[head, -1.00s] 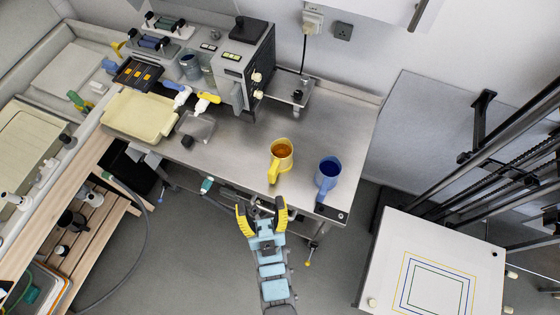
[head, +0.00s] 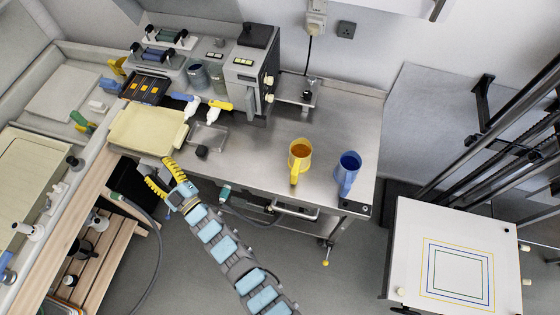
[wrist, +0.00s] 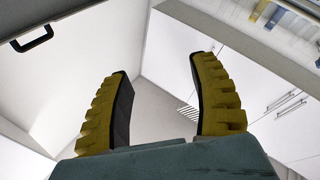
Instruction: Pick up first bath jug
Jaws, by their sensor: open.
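Two jugs stand upright on the right part of the steel bench. The yellow jug (head: 301,151) holds an amber liquid, and its handle points to the front. The blue jug (head: 346,176) stands to its right with a dark blue content. I cannot tell from the frames which is the first. My gripper (head: 160,172) is open and empty, in front of the bench's left part and well left of both jugs. In the wrist view, its two yellow ribbed fingers (wrist: 158,72) are spread with nothing between them; no jug shows there.
The steel bench (head: 255,160) is clear between the small metal tray (head: 208,137) and the jugs. A cream tray (head: 148,131) lies near my gripper. A grey machine (head: 248,75) stands behind. A white board with coloured frames (head: 455,250) is at the right.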

